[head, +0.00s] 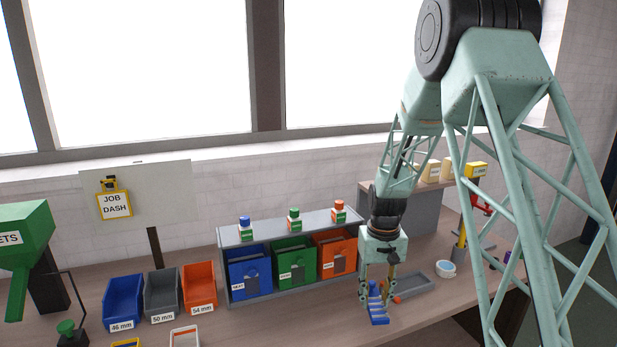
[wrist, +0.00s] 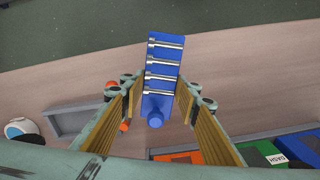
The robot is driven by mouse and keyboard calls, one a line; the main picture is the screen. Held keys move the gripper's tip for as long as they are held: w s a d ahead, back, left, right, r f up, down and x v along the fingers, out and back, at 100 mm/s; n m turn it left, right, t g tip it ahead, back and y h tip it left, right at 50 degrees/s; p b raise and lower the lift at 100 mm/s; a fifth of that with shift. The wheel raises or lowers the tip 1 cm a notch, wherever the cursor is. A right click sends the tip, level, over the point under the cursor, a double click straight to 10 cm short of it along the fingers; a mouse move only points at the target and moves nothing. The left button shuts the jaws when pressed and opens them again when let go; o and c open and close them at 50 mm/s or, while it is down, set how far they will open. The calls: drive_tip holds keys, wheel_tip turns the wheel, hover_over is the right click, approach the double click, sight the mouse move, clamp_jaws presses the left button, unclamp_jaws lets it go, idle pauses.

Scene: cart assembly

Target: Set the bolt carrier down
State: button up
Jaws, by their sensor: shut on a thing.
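The bolt carrier (head: 378,316) is a blue block in the head view, low over the front part of the bench. In the wrist view the bolt carrier (wrist: 153,105) shows several silver bolts lying across it and a round blue knob at its near end. My gripper (head: 377,287) points down and is shut on the carrier. In the wrist view its fingers (wrist: 158,98) stand on either side of the block. I cannot tell whether the carrier's underside touches the bench.
A grey tray (head: 420,289) lies right of the carrier, with a small orange piece (head: 397,299) near it. A white round container (head: 445,269) stands beyond. Blue, green and orange bins (head: 294,262) fill a grey rack behind. The bench's front edge (wrist: 235,35) is close.

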drive_tip(key=shift+w+d+m, duration=0.2)
drive_tip(key=shift+d+m, duration=0.1)
drive_tip(key=shift+d, duration=0.05)
drive_tip(key=shift+r, duration=0.1)
idle(0.5)
